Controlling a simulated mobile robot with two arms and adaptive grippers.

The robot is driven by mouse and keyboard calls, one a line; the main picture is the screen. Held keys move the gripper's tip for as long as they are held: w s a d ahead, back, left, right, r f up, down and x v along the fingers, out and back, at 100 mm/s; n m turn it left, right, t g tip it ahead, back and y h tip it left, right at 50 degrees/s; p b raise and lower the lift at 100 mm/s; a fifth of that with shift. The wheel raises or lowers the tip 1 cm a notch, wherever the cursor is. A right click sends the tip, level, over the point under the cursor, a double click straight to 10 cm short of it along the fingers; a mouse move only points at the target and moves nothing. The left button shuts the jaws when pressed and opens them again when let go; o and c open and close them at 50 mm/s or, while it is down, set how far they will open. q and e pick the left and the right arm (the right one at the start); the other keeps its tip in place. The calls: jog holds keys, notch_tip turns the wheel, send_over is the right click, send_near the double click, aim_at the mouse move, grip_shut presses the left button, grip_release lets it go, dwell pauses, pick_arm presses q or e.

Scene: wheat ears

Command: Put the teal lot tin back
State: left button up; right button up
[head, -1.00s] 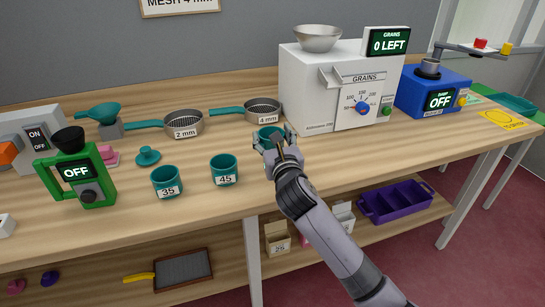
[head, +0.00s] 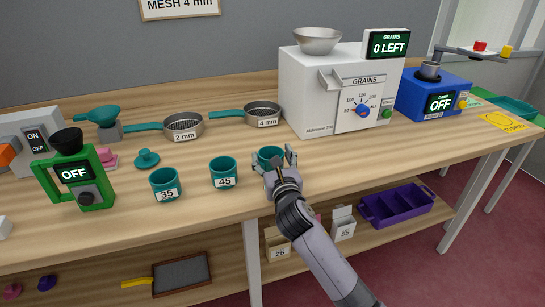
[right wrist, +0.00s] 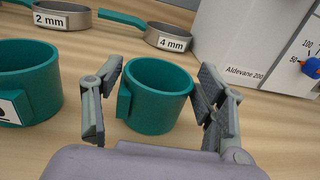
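Three teal tins stand in a row on the bench. One is labelled 35 (head: 165,184) and one is labelled 45 (head: 223,172). The third teal tin (head: 270,157) stands upright at the right end of the row, its label side not readable. My right gripper (head: 275,163) is open at this third tin. In the right wrist view the tin (right wrist: 158,96) stands between the two spread fingers (right wrist: 158,108), with a gap visible at the right finger; contact at the left finger is unclear. My left gripper is not in view.
A white grain counter (head: 330,95) stands behind the tin, with two sieves (head: 184,126) to its left. A teal lid (head: 147,158) lies behind tin 35. The lower shelf holds a purple tray (head: 400,204) and small boxes (head: 277,245).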

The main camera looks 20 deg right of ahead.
jog(key=shift+o, duration=1.2)
jog(key=shift+r, duration=0.2)
jog(key=shift+s+f, duration=0.1)
jog(key=shift+s, duration=0.25)
jog(key=s, duration=1.1)
jog(key=shift+s+a, duration=0.15)
jog(key=shift+a, duration=0.3)
